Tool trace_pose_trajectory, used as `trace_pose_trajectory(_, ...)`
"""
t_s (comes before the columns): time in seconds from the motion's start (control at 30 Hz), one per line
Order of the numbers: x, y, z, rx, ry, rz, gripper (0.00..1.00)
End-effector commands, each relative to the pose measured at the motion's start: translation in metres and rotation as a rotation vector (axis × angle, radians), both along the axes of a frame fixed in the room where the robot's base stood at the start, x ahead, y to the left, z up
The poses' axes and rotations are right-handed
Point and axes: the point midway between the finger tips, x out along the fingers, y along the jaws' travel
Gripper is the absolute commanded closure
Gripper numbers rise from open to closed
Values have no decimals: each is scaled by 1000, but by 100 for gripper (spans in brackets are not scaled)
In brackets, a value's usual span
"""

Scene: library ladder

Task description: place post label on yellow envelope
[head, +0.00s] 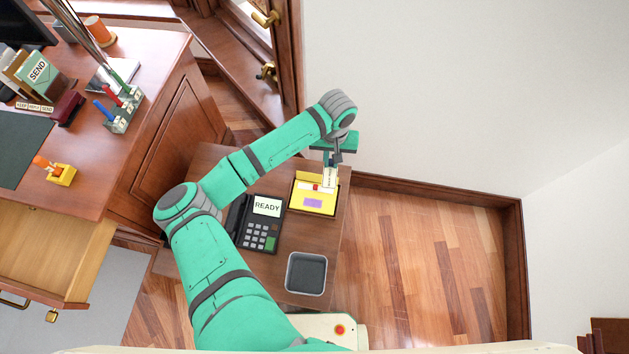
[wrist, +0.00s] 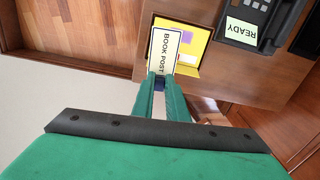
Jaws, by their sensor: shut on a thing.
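My gripper (head: 332,159) is shut on the post label (head: 330,176), a pale card with a dark border. In the wrist view the label (wrist: 164,52) reads "BOOK POST" and sticks out beyond the fingertips (wrist: 159,83). The yellow envelope (head: 318,208) lies in a shallow tray on the small brown table, with a purple patch and a small red mark on it. The label covers part of the envelope (wrist: 193,46) in the wrist view. I cannot tell whether the label touches the envelope.
A black phone-like device (head: 258,228) with a "READY" screen stands left of the envelope. A grey open bin (head: 306,273) is nearer me on the table (head: 215,165). A desk (head: 150,75) with stationery is at left. A wall (head: 420,90) rises behind.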

Motion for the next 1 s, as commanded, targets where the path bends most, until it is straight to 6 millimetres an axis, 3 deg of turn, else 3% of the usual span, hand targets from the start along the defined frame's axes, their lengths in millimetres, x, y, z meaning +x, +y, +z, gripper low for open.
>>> trace_pose_trajectory(0.47,-38,67,-18,4,3,-873,100)
trace_pose_trajectory(0.8,-89,119,-35,3,4,-1525,100)
trace_pose_trajectory(1.0,-120,140,-43,4,5,-1846,100)
